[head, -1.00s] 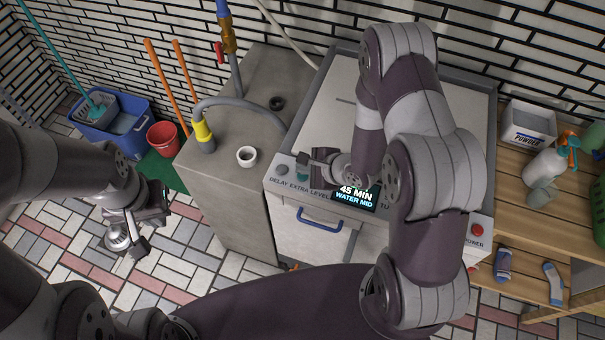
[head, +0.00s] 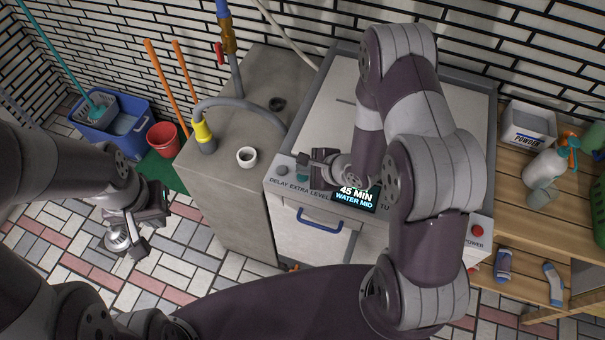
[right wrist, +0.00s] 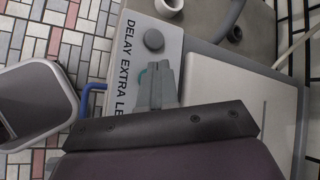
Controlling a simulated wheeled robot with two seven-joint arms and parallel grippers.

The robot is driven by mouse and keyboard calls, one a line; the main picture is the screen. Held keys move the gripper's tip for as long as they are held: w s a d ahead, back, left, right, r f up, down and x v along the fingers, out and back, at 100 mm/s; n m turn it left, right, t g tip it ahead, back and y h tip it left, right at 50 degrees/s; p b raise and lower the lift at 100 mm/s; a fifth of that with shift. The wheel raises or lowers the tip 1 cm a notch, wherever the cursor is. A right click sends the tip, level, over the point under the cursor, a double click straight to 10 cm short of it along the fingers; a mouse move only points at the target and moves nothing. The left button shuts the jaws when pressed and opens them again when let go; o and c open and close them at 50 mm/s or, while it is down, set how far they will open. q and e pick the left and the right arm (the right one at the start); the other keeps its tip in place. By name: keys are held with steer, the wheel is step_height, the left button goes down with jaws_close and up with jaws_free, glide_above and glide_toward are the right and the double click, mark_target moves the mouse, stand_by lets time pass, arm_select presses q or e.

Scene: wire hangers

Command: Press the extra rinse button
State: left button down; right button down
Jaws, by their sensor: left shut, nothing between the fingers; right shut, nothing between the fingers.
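The washing machine (head: 330,118) has a front control panel labelled DELAY, EXTRA and LEVEL at its left end. The teal extra rinse button (head: 302,175) shows above the EXTRA label. In the right wrist view, only a sliver of this teal button (right wrist: 143,77) shows beside my fingers; the rest is hidden. My right gripper (head: 307,161) is shut and empty, with its fingertips (right wrist: 161,66) over or right beside the teal button. I cannot tell whether they touch it. My left gripper (head: 130,243) is shut and empty above the floor at the left.
The grey delay button (right wrist: 154,40) is close to my right fingertips. A lit display (head: 354,198) reads 45 MIN, WATER MID. A red power button (head: 477,230) is at the panel's right end. A white cup (head: 247,157) stands on the concrete counter (head: 225,178) at left.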

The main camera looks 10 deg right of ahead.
mark_target(305, 178)
steer(key=shift+f, duration=0.1)
stand_by(0.6)
steer(key=shift+f, duration=0.35)
steer(key=shift+f, duration=0.35)
stand_by(0.5)
steer(key=shift+r+p, duration=0.85)
step_height(305, 178, up, 5)
steer(key=p, duration=0.5)
steer(key=shift+r, duration=0.1)
stand_by(0.3)
